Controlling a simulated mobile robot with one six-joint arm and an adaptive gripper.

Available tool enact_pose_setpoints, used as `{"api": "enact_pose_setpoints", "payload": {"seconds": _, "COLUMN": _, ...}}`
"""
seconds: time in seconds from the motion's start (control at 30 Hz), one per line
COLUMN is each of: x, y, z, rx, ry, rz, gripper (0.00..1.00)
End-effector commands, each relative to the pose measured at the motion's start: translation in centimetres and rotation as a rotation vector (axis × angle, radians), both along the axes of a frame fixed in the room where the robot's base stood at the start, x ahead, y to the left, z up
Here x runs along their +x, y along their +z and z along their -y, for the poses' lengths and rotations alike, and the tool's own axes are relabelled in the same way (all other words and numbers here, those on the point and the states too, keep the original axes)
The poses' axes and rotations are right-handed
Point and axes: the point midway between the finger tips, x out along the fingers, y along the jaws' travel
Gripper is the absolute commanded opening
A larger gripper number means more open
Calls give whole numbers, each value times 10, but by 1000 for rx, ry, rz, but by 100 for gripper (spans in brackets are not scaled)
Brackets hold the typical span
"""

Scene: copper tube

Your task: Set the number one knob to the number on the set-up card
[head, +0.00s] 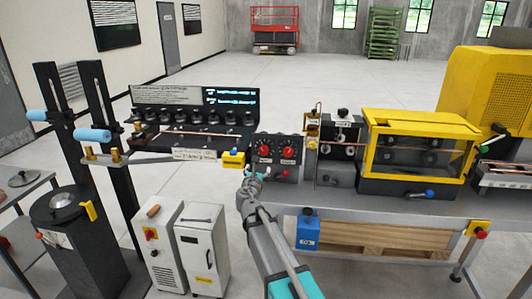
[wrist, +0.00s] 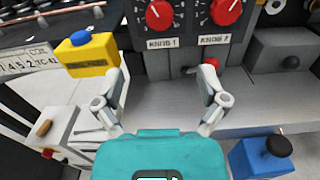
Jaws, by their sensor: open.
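The red knob labelled KNOB 1 (wrist: 159,13) is on a dark panel at the top of the wrist view. It is the left red knob (head: 265,151) in the head view. A matching red knob labelled KNOB 2 (wrist: 225,10) sits to its right. My gripper (wrist: 162,75) is open and empty, in front of and below the panel, apart from the knobs. It also shows in the head view (head: 251,178). I cannot tell which card is the set-up card. A white label with printed text (head: 195,154) is left of the panel; its far-left part is cut off in the wrist view.
A yellow block with a blue button (wrist: 89,54) is left of my gripper. A small red-ended lever (wrist: 211,64) is below the knobs. A blue box with a black knob (wrist: 262,158) is lower right. A yellow-framed guard (head: 415,145) stands right on the bench.

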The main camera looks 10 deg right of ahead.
Motion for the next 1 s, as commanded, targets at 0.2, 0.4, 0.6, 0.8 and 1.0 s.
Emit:
{"api": "enact_pose_setpoints", "payload": {"seconds": 0.2, "x": 13, "y": 0, "z": 4, "rx": 1, "ry": -1, "rz": 0, "gripper": 92}}
{"api": "enact_pose_setpoints", "payload": {"seconds": 0.4, "x": 36, "y": 0, "z": 10, "rx": 2, "ry": -1, "rz": 1, "gripper": 92}}
{"api": "enact_pose_setpoints", "payload": {"seconds": 0.6, "x": 66, "y": 0, "z": 20, "rx": 2, "ry": -1, "rz": 1, "gripper": 92}}
{"api": "enact_pose_setpoints", "payload": {"seconds": 0.8, "x": 95, "y": 0, "z": 29, "rx": 2, "ry": 0, "rz": 1, "gripper": 92}}
{"api": "enact_pose_setpoints", "payload": {"seconds": 1.0, "x": 117, "y": 0, "z": 37, "rx": 2, "ry": 0, "rz": 1, "gripper": 92}}
